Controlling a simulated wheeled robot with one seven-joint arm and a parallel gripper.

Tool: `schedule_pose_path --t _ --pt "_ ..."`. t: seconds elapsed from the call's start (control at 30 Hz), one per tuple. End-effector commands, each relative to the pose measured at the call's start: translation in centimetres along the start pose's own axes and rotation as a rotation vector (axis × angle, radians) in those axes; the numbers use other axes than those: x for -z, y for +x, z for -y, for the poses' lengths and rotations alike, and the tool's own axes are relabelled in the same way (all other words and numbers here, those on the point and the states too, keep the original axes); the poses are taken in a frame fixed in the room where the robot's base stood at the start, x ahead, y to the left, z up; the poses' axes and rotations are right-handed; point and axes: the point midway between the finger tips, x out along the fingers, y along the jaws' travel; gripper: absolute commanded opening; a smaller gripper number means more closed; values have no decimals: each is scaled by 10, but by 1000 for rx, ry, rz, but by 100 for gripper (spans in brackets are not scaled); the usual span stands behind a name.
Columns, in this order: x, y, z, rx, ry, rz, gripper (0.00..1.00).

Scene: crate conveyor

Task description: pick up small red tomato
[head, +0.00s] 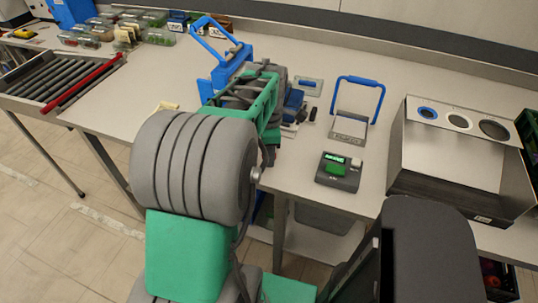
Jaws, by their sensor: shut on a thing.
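My arm reaches forward over the table (400,70). My gripper (284,108) is low over the tabletop at the middle, mostly hidden behind my own green and grey arm links. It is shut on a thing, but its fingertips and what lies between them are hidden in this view. I see no single small red tomato in the open. Clear boxes (85,38) at the far left hold small red items, too small to tell apart.
A blue-handled device (205,30) stands close behind my arm. Right of my gripper are a blue-handled stand (350,128), a scale (338,172) with a green display, and a metal box (455,150) with round holes. A roller conveyor (60,78) lies left.

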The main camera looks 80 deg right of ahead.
Motion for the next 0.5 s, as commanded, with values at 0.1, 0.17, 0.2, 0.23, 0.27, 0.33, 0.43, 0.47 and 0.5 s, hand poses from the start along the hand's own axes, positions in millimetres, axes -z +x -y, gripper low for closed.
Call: schedule_pose_path --t 0.1,0.17,0.2,0.23,0.27,0.33,0.43,0.47,0.5 --pt "0 0 0 0 0 0 19" --pt "0 0 0 0 0 0 14" --pt "0 0 0 0 0 0 11" --pt "0 0 0 0 0 0 8" --pt "0 0 0 0 0 0 6" --pt "0 0 0 0 0 0 0" --pt "0 0 0 0 0 0 0" --pt "0 0 0 0 0 0 0" --pt "0 0 0 0 0 0 0"
